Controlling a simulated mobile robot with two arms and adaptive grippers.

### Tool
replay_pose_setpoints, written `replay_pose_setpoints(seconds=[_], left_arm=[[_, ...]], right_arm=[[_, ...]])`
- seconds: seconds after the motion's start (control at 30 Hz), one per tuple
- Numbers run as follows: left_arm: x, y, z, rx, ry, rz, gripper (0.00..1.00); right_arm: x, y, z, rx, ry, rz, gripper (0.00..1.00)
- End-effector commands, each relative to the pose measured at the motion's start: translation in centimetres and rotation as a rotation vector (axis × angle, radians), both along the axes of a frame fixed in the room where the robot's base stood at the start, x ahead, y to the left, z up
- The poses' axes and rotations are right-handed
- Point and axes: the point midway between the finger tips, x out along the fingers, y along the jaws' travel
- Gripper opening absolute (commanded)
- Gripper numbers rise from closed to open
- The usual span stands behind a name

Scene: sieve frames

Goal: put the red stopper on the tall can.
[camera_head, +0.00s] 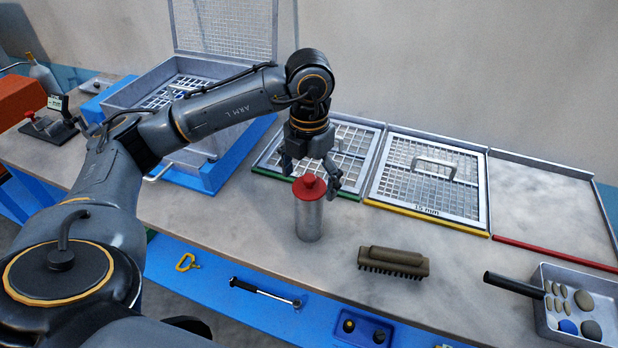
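The tall can (309,222) is a grey metal cylinder standing upright on the bench. The red stopper (309,187) sits on top of the can, and looks roughly level and centred there. My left gripper (311,175) points down just above and around the stopper's knob. Its fingers are spread, one on each side, with visible gaps to the stopper. Part of the can's top is covered by the stopper. My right gripper is not in view.
Behind the can are sieve frames, one green-edged (262,172) and one yellow-edged (388,204). A brush (394,261) lies to the right. A metal tray (541,304) with stones stands at the far right. The bench (230,225) left of the can is clear.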

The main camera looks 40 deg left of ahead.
Motion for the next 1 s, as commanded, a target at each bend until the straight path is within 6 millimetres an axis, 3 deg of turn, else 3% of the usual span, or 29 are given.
replay_pose_setpoints(seconds=[0.27,0.37,0.7,1.0], left_arm=[[0.0,0.0,0.5,0.000,-0.001,0.000,0.90],[0.1,0.0,1.7,-0.001,-0.003,0.000,0.90],[0.1,0.0,8.5,0.001,-0.007,0.000,0.90],[0.0,0.0,11.5,0.001,-0.002,0.000,0.90]], right_arm=[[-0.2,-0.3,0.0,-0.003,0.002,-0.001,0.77],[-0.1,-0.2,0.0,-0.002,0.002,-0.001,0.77],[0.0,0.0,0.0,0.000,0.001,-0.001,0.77],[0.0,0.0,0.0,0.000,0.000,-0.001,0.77]])
